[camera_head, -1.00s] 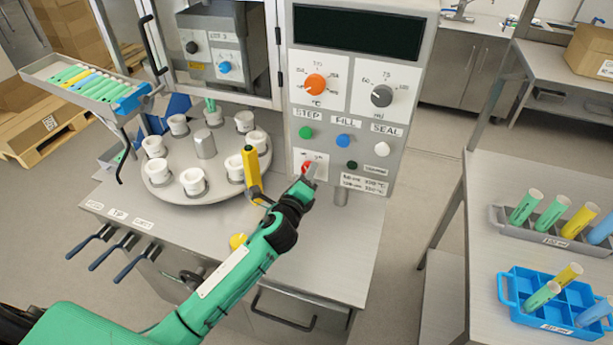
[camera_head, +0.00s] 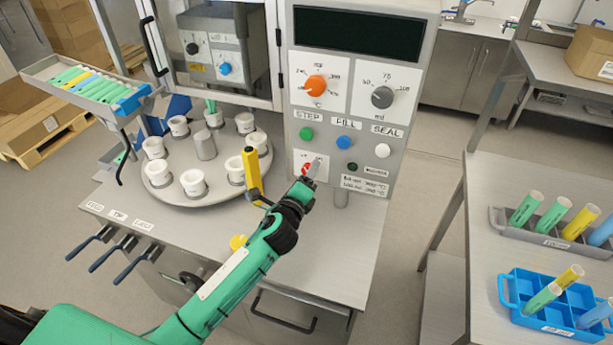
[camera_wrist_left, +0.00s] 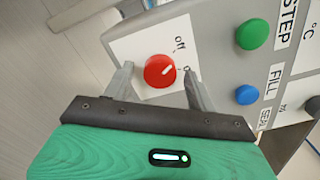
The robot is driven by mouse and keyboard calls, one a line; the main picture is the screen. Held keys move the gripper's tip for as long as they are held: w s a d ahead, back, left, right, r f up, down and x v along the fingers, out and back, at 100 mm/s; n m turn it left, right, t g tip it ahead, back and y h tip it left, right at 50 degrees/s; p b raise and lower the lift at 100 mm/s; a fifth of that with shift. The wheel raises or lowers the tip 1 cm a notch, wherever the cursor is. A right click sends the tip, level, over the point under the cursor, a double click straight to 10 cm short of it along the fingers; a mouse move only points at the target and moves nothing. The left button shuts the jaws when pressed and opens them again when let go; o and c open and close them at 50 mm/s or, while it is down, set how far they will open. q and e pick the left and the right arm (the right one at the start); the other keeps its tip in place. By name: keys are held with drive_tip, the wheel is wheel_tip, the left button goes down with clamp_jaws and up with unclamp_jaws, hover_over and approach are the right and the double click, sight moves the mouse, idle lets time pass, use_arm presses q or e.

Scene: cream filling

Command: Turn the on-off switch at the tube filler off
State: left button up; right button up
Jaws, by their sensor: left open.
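The red on-off switch (camera_head: 306,169) sits on a white plate low on the tube filler's grey panel (camera_head: 292,140). My left gripper (camera_head: 312,172) is in front of it and partly covers it in the head view. In the left wrist view the red switch (camera_wrist_left: 160,71) lies between the two open fingers of my left gripper (camera_wrist_left: 156,88), with space on both sides. Its white pointer mark slants toward the upper right, toward a partly hidden label beginning with "o". The "off" label is above the knob. My right gripper is not in view.
Green (camera_head: 306,133), blue (camera_head: 343,142) and white (camera_head: 382,151) buttons sit just above the switch. A round turntable (camera_head: 160,193) with white cups and a yellow upright part (camera_head: 251,172) stand left of my gripper. A side table (camera_head: 480,240) with tube racks is at the right.

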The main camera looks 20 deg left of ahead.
use_arm(q)
drive_tip(key=s+b, duration=0.3)
drive_tip(key=s, duration=1)
drive_tip(key=shift+s+a, duration=0.25)
drive_tip(key=shift+s, duration=0.15)
